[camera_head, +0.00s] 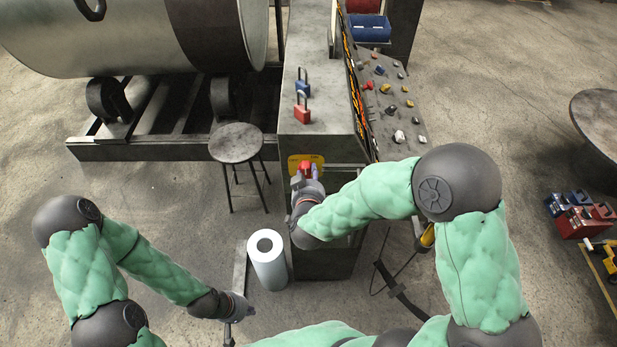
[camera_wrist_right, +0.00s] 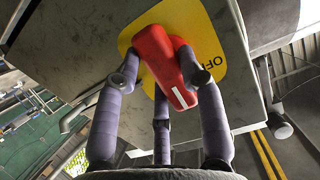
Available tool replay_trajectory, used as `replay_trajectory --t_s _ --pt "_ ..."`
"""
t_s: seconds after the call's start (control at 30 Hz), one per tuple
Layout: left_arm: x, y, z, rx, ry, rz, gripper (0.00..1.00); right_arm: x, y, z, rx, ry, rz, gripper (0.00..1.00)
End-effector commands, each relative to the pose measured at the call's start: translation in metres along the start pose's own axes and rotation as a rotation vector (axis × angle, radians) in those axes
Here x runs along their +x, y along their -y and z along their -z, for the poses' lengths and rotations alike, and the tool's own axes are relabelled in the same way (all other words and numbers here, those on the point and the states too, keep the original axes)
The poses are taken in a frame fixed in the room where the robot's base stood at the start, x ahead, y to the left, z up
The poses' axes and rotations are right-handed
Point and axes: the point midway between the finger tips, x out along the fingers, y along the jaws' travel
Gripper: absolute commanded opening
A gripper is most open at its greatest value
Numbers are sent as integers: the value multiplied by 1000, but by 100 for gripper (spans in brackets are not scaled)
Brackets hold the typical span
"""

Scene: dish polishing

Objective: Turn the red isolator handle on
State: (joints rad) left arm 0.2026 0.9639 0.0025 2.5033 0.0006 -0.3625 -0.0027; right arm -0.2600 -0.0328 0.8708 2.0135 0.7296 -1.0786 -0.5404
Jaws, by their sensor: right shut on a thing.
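The red isolator handle (camera_head: 305,166) sits on a yellow plate (camera_head: 293,164) on the end face of the grey cabinet. In the right wrist view the handle (camera_wrist_right: 163,62) slants from upper left to lower right, with a white mark on its lower end. The yellow plate (camera_wrist_right: 207,32) shows the letters "OFF" at its right. My right gripper (camera_wrist_right: 166,76) has its fingers on both sides of the handle and is shut on it. In the head view my right gripper (camera_head: 307,178) partly hides the handle. My left gripper (camera_head: 232,318) hangs low, away from the cabinet; its fingers are unclear.
A white roll (camera_head: 267,262) stands between the left gripper and the cabinet. A round stool (camera_head: 236,142) stands left of the cabinet.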

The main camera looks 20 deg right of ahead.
Motion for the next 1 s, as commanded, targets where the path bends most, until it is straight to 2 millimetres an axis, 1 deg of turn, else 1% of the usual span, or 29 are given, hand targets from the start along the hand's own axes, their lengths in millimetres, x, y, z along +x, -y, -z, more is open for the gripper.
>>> replay_trajectory --t_s 0.03,0.47,0.5,0.53,0.57,0.87,1.0 --pt "1 0 0 0 0 0 0 -2 -1 -13 -6 27 4 7" --pt "1 0 0 0 0 0 0 -2 0 -13 -2 28 7 7" --pt "1 0 0 0 0 0 0 -2 0 -13 -2 28 7 51" --pt "1 0 0 0 0 0 0 -2 0 -13 -2 28 8 59" --pt "1 0 0 0 0 0 0 -2 0 -13 -1 27 8 62" --pt "1 0 0 0 0 0 0 -2 0 -6 4 13 8 62" --pt "1 0 0 0 0 0 0 -10 1 -4 5 10 9 62"
